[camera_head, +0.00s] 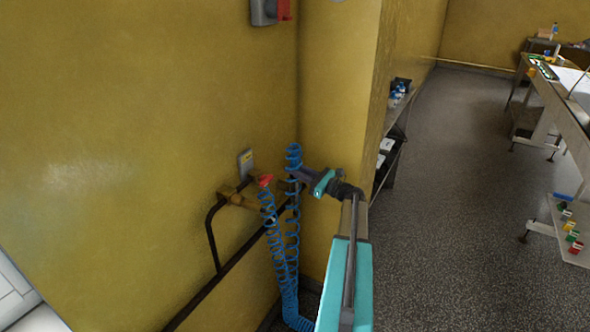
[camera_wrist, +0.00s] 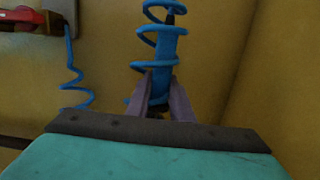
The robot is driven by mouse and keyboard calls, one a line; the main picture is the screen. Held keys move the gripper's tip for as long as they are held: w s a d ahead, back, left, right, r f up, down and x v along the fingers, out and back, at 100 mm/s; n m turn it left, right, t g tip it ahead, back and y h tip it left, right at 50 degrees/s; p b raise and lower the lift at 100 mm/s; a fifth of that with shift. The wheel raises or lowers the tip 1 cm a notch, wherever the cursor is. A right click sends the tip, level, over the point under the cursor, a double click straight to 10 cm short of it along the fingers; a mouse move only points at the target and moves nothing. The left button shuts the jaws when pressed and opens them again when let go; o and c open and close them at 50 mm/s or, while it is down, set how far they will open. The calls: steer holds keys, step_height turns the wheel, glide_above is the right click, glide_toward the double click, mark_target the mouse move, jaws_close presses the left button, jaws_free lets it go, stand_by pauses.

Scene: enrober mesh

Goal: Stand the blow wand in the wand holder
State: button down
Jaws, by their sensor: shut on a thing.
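My gripper (camera_head: 297,180) is at the end of my arm near the yellow wall corner. In the wrist view, its two purple-grey fingers (camera_wrist: 165,98) are closed on the blue blow wand (camera_wrist: 168,50), which points up and has a dark tip. A blue coiled hose (camera_wrist: 148,35) loops around and in front of the wand. In the head view, the wand is hard to tell from the blue coils (camera_head: 293,158) at the gripper. I cannot make out the wand holder for certain; a small grey plate (camera_head: 246,162) is on the wall left of the gripper.
The blue hose (camera_head: 283,265) hangs below. A dark pipe (camera_head: 228,278) runs along the wall.

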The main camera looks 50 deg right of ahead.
steer(key=shift+f, duration=0.35)
steer(key=c, duration=1.5)
jaws_free()
steer(key=b+v, duration=0.3)
steer(key=v, duration=1)
steer(key=shift+s+b, duration=0.3)
steer(key=shift+s, duration=0.1)
steer(key=shift+s+f, duration=0.1)
